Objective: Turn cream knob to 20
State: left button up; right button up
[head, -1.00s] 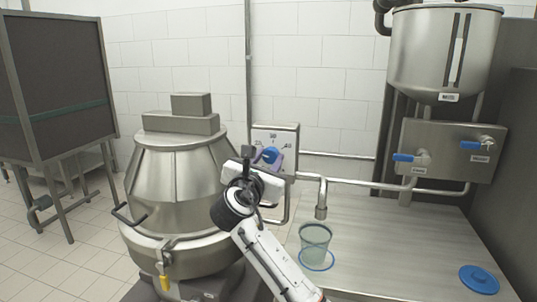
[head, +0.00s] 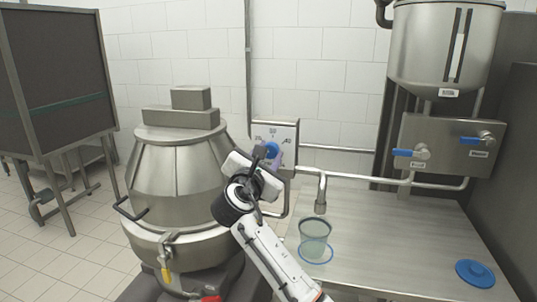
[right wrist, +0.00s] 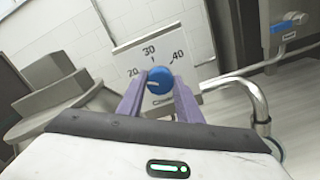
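In the right wrist view the knob (right wrist: 160,80) lies between my two purple fingers, below the 30 mark. The 20 mark is on its left and 40 on its right. A pale mark on the knob points roughly left, towards the 20 side; its exact reading is unclear. My right gripper (right wrist: 160,76) is open, with a finger on each side of the knob; contact is unclear. My left gripper is out of view.
A bent metal spout (head: 321,194) hangs above a clear cup (head: 314,229) on the steel table (head: 400,236). A blue lid (head: 475,273) lies at the right. The large vessel (head: 180,185) stands left of my arm. Blue-handled valves (head: 411,153) are at the right.

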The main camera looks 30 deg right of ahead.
jog(key=o, duration=0.4)
jog(key=v, duration=1)
jog(key=shift+s+a+b, duration=0.1)
jog(key=shift+a+b, duration=0.05)
jog(key=shift+b, duration=0.15)
